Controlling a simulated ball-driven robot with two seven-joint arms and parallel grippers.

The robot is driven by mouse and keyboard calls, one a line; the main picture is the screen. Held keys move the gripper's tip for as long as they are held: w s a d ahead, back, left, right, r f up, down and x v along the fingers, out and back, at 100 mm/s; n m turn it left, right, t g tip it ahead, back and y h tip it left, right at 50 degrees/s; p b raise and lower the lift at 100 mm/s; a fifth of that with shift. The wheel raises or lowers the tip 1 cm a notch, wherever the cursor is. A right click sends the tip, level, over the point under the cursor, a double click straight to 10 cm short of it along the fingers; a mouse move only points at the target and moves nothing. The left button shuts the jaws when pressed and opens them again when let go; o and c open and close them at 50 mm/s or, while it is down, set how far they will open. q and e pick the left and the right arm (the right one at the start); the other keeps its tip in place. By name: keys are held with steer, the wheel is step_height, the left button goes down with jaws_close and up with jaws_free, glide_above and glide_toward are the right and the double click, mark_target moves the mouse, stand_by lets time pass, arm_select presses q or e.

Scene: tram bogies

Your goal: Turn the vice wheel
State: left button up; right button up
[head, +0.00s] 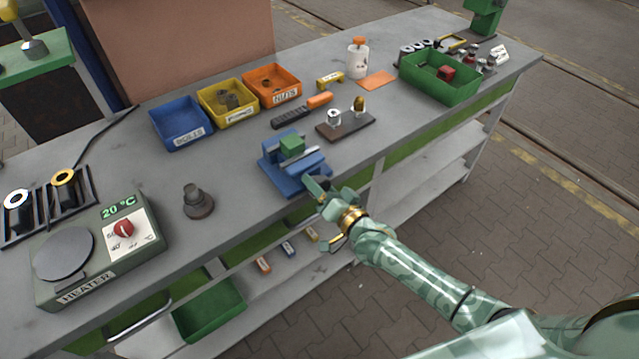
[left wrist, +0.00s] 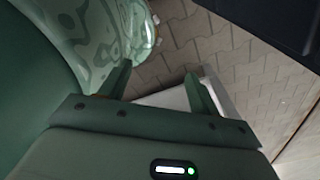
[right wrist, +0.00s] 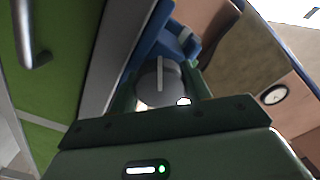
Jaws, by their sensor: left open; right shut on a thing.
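The blue vice (head: 283,180) stands at the front edge of the workbench, with a green block (head: 291,145) at its jaws. It also shows in part in the right wrist view (right wrist: 155,42). My right gripper (head: 318,190) is at the vice's front end, just off the bench edge. In the right wrist view its fingers are shut on the round grey vice wheel (right wrist: 160,82), which has a light bar across its face. In the head view the gripper mostly hides the wheel. My left gripper (left wrist: 160,82) is open and empty, above paving; it is outside the head view.
On the bench (head: 238,203) are a heater (head: 130,240), a dark stepped part (head: 197,203), blue (head: 180,122), yellow (head: 228,100) and orange (head: 272,85) bins, a brown board (head: 346,126) and a green crate (head: 440,78). A shelf (head: 300,283) below holds small boxes.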

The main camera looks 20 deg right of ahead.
steer(key=shift+m, duration=0.3)
stand_by(0.4)
steer(key=o, duration=1)
steer(key=shift+f, duration=0.1)
